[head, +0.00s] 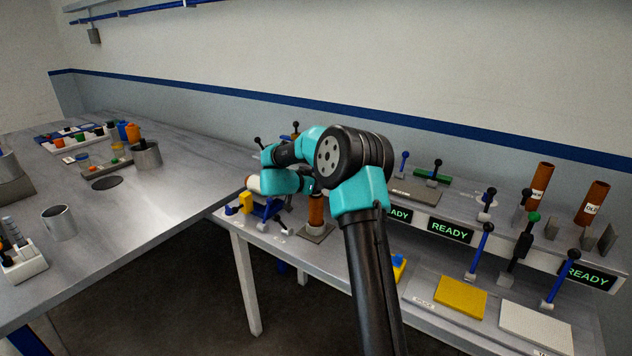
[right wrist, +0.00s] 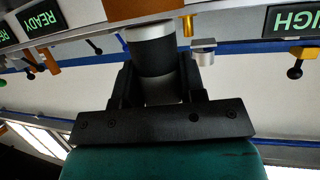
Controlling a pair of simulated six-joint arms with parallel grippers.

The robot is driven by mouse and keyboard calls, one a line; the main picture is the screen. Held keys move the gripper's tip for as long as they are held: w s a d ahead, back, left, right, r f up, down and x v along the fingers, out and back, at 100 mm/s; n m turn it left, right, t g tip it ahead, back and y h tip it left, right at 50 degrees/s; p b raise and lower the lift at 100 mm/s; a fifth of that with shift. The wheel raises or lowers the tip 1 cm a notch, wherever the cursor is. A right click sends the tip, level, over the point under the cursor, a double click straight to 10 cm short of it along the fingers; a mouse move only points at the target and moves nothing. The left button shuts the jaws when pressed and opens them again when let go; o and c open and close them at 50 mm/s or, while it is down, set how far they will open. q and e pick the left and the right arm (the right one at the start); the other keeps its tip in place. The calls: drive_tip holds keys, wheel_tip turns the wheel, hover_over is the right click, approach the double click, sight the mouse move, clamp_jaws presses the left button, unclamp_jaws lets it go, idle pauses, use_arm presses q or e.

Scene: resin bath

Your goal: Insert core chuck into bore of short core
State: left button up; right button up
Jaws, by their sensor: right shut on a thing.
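My right gripper (right wrist: 158,90) is shut on a dark cylinder with silver bands, which looks like the core chuck (right wrist: 151,58). Its silver end points away from the palm. In the head view my right arm reaches in from the bottom, and its teal wrist hides the fingers and the chuck. A short brown tube, likely the short core (head: 316,210), stands upright on a grey plate (head: 317,232) just below the wrist. Its top is partly covered by the arm, so I cannot tell whether the chuck touches the bore. My left gripper is not in view.
A blue stand (head: 268,209) and a yellow block (head: 246,202) are left of the tube. Levers, READY signs (head: 450,230) and two taller brown tubes (head: 538,186) line the right bench. The grey table (head: 180,200) at left has a clear middle.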

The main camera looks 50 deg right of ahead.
drive_tip(key=shift+f, duration=1.45)
drive_tip(key=o, duration=1.1)
drive_tip(key=shift+o, duration=0.2)
drive_tip(key=shift+a, duration=0.15)
drive_tip(key=s+v, duration=0.1)
drive_tip(key=v, duration=1.6)
drive_tip(key=shift+w, duration=0.4)
